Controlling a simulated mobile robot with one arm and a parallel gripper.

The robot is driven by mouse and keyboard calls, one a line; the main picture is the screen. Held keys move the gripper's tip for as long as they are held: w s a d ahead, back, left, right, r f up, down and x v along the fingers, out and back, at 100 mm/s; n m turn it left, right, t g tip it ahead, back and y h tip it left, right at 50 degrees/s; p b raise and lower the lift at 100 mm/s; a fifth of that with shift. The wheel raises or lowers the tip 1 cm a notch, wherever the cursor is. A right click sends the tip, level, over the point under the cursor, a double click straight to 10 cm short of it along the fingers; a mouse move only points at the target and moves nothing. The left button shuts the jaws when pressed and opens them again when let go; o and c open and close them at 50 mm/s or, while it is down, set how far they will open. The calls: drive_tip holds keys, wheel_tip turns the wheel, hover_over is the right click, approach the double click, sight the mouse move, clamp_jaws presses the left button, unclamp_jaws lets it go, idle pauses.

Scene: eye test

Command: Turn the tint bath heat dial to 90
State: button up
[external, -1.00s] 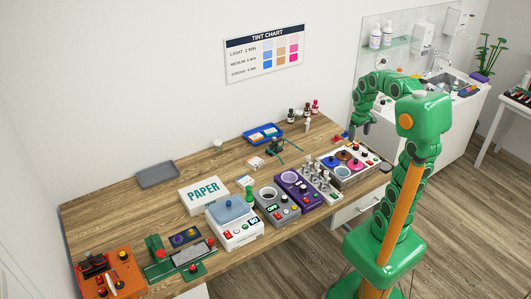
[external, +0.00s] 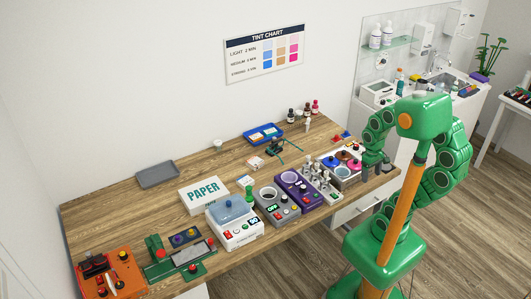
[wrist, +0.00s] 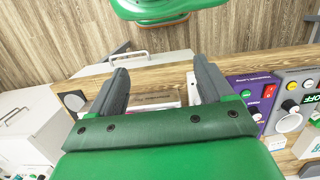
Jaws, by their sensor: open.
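The tint bath is most likely the white unit with several coloured round pots (external: 345,172), near the right end of the bench in the external view. My gripper (external: 374,168) is low beside its right end, and my arm covers part of the unit. In the wrist view my gripper (wrist: 159,67) is open, its two dark fingers apart with nothing held. Between the fingers lie the bench edge and part of a pale panel, too small to read. I cannot make out the heat dial or its setting in either view.
A purple unit (wrist: 247,95) with a green button and red switch stands right of my gripper in the wrist view, beside a grey unit (wrist: 289,84). A small rack of bottles or tools (external: 318,178) stands close to the tint bath. A drawer (external: 347,214) lies below.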

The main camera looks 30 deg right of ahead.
drive_tip(key=w+d+n, duration=0.1)
drive_tip(key=w, duration=0.2)
drive_tip(key=w+d+n, duration=0.1)
drive_tip(key=w, duration=0.2)
drive_tip(key=w+d+n, duration=0.1)
drive_tip(key=w+n, duration=0.1)
drive_tip(key=w, duration=0.1)
drive_tip(key=shift+r+t, duration=0.3)
drive_tip(key=shift+r, duration=0.05)
drive_tip(key=c, duration=0.3)
drive_tip(key=n+t, duration=0.2)
drive_tip(key=n, duration=0.9)
hover_over(357, 145)
drive_tip(key=f, duration=0.3)
drive_tip(key=shift+s+a+f, duration=0.2)
drive_tip(key=shift+a+f, duration=0.05)
drive_tip(key=shift+f, duration=0.1)
drive_tip(key=shift+d+f+n, duration=0.15)
drive_tip(key=shift+f+n, duration=0.05)
drive_tip(key=shift+n, duration=0.1)
wheel_tip(357, 145, down, 8)
drive_tip(key=shift+w+r, duration=0.15)
drive_tip(key=shift+r, duration=0.1)
drive_tip(key=c, duration=1.1)
